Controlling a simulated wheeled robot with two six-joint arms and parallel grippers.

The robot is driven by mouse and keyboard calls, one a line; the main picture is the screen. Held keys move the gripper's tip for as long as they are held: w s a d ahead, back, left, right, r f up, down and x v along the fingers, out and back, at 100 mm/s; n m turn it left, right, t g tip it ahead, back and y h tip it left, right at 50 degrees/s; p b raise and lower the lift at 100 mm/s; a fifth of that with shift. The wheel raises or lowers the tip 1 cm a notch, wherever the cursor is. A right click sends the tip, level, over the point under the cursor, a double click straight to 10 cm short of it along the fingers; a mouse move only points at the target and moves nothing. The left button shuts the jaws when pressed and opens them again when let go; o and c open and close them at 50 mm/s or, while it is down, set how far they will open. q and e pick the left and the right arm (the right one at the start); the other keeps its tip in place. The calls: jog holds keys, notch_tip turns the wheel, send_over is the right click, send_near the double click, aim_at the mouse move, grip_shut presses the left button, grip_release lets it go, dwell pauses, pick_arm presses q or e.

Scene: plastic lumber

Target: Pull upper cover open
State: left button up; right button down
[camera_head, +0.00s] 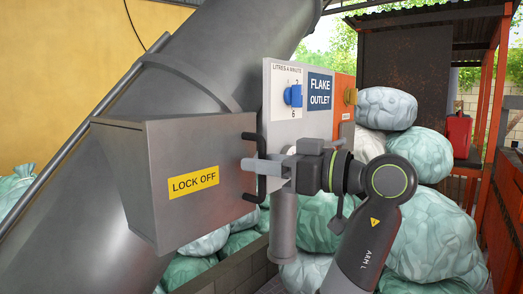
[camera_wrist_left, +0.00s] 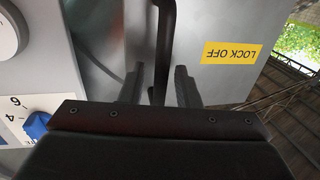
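The cover (camera_head: 160,205) is a grey metal box-shaped piece with a yellow LOCK OFF label, left of the control panel in the head view. Its face also shows in the left wrist view (camera_wrist_left: 215,25). A black bar handle (camera_head: 262,188) is at its right edge. My left gripper (camera_head: 258,165) is at the handle, its arm coming in from the lower right. In the left wrist view the handle (camera_wrist_left: 164,45) stands between the two fingers, with a gap visible beside it, so the gripper is open around it. My right gripper is out of view.
The panel (camera_head: 283,127) with a FLAKE OUTLET sign and a blue knob (camera_head: 293,96) is close beside my left gripper. A large grey pipe (camera_head: 225,50) slopes behind the cover. Bulging pale green bags (camera_head: 430,230) are piled behind and right of my arm.

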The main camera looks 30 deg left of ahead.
pick_arm(q)
jog(key=shift+a, duration=0.25)
grip_shut()
jog(key=shift+s+d, duration=0.1)
jog(key=shift+d, duration=0.05)
